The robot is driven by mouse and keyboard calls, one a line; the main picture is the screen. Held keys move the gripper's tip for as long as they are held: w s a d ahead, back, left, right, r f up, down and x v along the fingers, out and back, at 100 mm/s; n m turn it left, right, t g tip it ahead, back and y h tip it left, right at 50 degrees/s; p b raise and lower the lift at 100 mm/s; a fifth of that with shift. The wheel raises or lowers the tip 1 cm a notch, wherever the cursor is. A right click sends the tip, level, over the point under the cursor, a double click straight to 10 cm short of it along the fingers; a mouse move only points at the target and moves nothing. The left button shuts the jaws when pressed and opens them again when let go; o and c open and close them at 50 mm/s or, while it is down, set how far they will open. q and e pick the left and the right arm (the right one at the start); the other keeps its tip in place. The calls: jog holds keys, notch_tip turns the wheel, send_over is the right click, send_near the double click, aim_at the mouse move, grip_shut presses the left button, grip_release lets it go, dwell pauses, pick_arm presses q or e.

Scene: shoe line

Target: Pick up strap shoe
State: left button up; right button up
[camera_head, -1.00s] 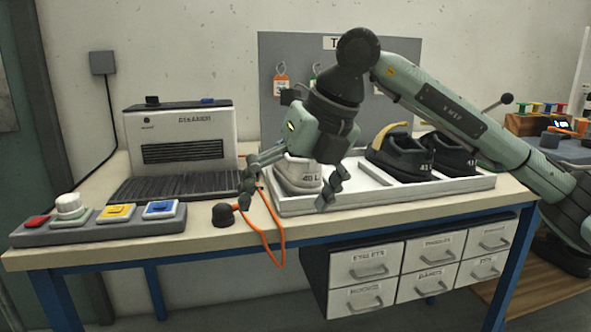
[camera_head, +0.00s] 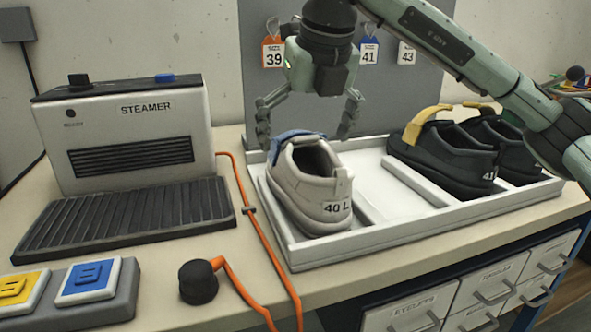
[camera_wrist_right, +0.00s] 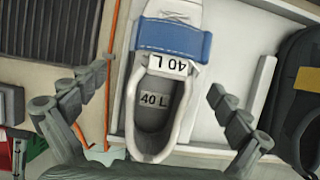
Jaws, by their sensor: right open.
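A light grey shoe (camera_head: 305,190) with a blue strap (camera_head: 293,137) and a "40 L" label on its heel sits in the left compartment of the white tray (camera_head: 420,211). My right gripper (camera_head: 307,122) is open and empty above the shoe, its fingers spread to either side. In the right wrist view the shoe (camera_wrist_right: 130,110) lies between the open fingers (camera_wrist_right: 148,115), with "40 L" on its tongue and insole and the blue strap (camera_wrist_right: 172,38) across it. The gripper does not visibly touch the shoe. My left gripper is out of view.
Dark shoes (camera_head: 455,157), one with a yellow strap (camera_head: 424,124), stand in the tray's right part. A steamer (camera_head: 130,135) stands at left, with an orange cable (camera_head: 252,225) between it and the tray. The tray's middle compartment is empty. A grey tag board (camera_head: 262,95) stands behind.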

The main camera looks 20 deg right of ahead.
aim_at(303, 169)
jog(key=shift+x, duration=0.9)
jog(key=x, duration=0.4)
jog(key=shift+s+d+f+p, duration=0.15)
jog(key=shift+d+f+p, duration=0.15)
jog(key=shift+f, duration=0.35)
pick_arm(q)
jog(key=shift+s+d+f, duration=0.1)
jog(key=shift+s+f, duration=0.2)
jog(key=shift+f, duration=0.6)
pick_arm(e)
jog(key=shift+w, duration=0.2)
jog(key=c, duration=1.4)
